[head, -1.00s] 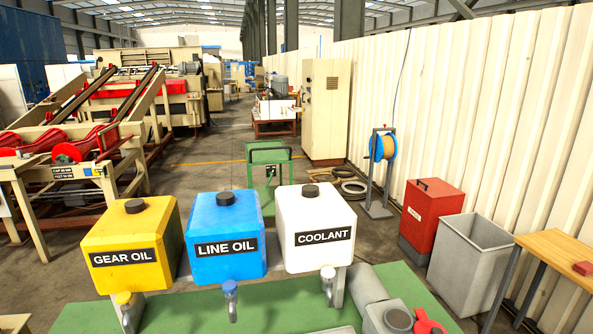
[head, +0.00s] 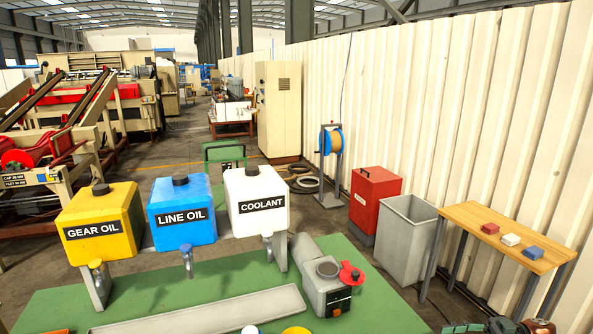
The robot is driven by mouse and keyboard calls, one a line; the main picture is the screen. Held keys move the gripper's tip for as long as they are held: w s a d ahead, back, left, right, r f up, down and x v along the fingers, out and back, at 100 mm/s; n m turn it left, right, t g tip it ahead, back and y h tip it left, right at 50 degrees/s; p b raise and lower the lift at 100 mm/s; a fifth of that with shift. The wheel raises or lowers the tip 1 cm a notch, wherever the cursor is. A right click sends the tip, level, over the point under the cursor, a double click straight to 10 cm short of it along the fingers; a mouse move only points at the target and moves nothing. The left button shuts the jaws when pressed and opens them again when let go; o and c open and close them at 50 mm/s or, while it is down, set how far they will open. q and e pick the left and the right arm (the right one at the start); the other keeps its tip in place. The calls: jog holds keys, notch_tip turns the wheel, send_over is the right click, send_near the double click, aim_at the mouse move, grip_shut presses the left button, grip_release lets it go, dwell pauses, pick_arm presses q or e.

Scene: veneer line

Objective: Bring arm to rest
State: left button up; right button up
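Neither of my grippers can be made out in the head view, and neither can my arms. A dark green, black and orange shape (head: 505,327) is cut off by the bottom edge at the lower right; I cannot tell what it is. No held object shows.
A green bench (head: 215,268) carries yellow gear oil (head: 100,215), blue line oil (head: 182,198) and white coolant (head: 256,190) tanks, a long grey tray (head: 200,312) and a grey motor unit (head: 322,275) with a red handle. Right stand a grey bin (head: 408,240) and wooden table (head: 497,237).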

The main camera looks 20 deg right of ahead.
jog(key=w+f+m+t+h, duration=0.2)
jog(key=f+m+t+h, duration=0.15)
jog(key=f, duration=1.15)
jog(key=w+f+m+t+h, duration=0.25)
jog(key=f+t+h, duration=0.2)
jog(key=f, duration=1.05)
jog(key=s+a+f+m+g+h, duration=0.2)
jog(key=s+f+h, duration=0.15)
jog(key=f, duration=0.75)
jog(key=s+a+f+m+g+h, duration=0.1)
jog(key=s+f+m+h, duration=0.3)
jog(key=f, duration=0.8)
jog(key=s+a+f+g+h, duration=0.15)
jog(key=s+a+f, duration=0.25)
jog(key=s+f, duration=0.4)
jog(key=s+a+f+g, duration=0.3)
jog(key=s+a+f, duration=0.2)
jog(key=s+f, duration=0.3)
pick_arm(q)
jog(key=shift+s, duration=0.8)
pick_arm(e)
jog(key=s+a+f+g, duration=0.3)
jog(key=s+a+f, duration=0.1)
jog(key=s+a, duration=0.5)
jog(key=s+a+f+g, duration=0.4)
jog(key=s+a, duration=0.4)
jog(key=s, duration=0.5)
jog(key=shift+s+a+f, duration=0.35)
jog(key=shift+f, duration=0.35)
